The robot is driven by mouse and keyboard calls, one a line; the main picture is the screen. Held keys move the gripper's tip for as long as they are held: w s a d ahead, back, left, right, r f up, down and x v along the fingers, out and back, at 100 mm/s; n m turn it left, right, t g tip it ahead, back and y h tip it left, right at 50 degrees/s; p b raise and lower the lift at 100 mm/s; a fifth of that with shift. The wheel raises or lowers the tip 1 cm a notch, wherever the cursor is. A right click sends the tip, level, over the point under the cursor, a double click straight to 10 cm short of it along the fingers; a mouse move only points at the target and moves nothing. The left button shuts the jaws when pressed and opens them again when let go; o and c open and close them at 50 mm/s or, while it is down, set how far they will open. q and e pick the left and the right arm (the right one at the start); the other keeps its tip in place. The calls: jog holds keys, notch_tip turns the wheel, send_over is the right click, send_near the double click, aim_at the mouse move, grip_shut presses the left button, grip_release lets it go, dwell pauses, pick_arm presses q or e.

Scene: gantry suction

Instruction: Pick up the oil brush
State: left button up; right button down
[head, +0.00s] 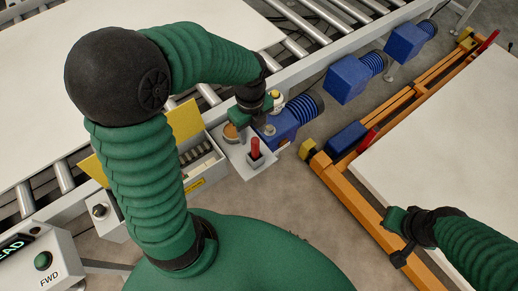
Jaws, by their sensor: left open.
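A short red upright handle (255,147), which looks like the oil brush, stands in a dark square base on a small pale metal shelf (238,160). The shelf is on the near side of the roller conveyor. My left gripper (257,122) is open and empty just beyond the red handle, fingers over the far part of the shelf. It looks apart from the handle. A round brown-topped pot (231,132) stands beside it on the left.
Blue motors (279,126) line the roller conveyor (300,45). A yellow-lidded box (205,165) with dark springlike parts is left of the shelf. An orange frame (345,193) bears a white panel (450,140) at right. Bare floor lies between.

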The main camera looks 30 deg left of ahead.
aim_at(256, 151)
pick_arm(q)
jog(key=f, duration=0.4)
jog(key=w+f+b, duration=0.1)
jog(key=f, duration=0.1)
jog(key=shift+w+d+f, duration=0.1)
jog(key=shift+d+f, duration=0.3)
jog(key=shift+f, duration=0.05)
jog(key=f, duration=0.1)
jog(key=f+b, duration=0.1)
jog(key=f, duration=0.2)
jog(key=shift+s+f, duration=0.4)
jog(key=shift+w+a+f, duration=0.1)
jog(key=shift+w+a, duration=0.05)
jog(key=shift+a, duration=0.05)
jog(key=shift+d, duration=0.15)
jog(key=c, duration=0.6)
jog(key=shift+d, duration=0.1)
grip_shut()
pick_arm(e)
jog(key=x, duration=0.3)
jog(key=shift+d+f, duration=0.15)
jog(key=shift+d, duration=0.15)
